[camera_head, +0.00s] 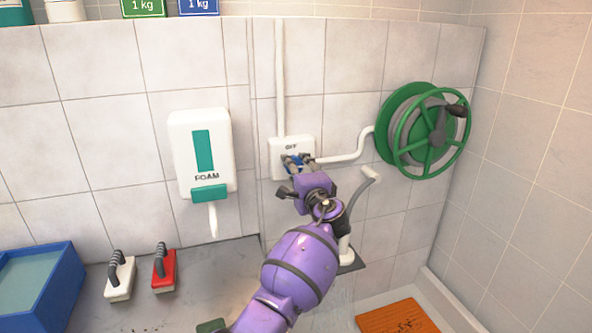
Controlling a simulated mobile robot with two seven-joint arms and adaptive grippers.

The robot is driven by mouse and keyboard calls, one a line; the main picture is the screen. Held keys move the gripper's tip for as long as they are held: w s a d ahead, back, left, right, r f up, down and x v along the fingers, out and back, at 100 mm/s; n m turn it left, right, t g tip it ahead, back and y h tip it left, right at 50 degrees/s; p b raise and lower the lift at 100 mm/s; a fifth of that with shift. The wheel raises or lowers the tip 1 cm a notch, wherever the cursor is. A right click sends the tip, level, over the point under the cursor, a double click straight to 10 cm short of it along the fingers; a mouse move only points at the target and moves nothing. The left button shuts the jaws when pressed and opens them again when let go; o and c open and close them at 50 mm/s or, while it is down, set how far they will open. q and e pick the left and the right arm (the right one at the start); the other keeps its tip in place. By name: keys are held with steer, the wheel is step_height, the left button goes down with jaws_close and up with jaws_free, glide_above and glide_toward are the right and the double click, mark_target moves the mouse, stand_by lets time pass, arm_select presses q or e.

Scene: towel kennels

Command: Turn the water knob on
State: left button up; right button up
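The white water box (279,145) is fixed to the tiled wall and carries a label that looks like "OFF". A blue water knob (297,163) is on its front, partly hidden by my gripper. My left gripper (298,161) is at the box, with its dark fingertips on either side of the knob. I cannot tell whether the fingers press on the knob or only surround it. The purple arm behind it comes up from the bottom, left of centre. My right gripper is not in view.
A green hose reel (386,125) is right of the box, joined by a white pipe (345,157). A foam dispenser (202,130) hangs to the left. A white brush (120,278), a red brush (164,271) and a blue tub (62,285) are lower left. An orange mat (398,317) lies lower right.

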arm_select(q)
steer(key=shift+r, duration=0.1)
steer(key=v, duration=1.2)
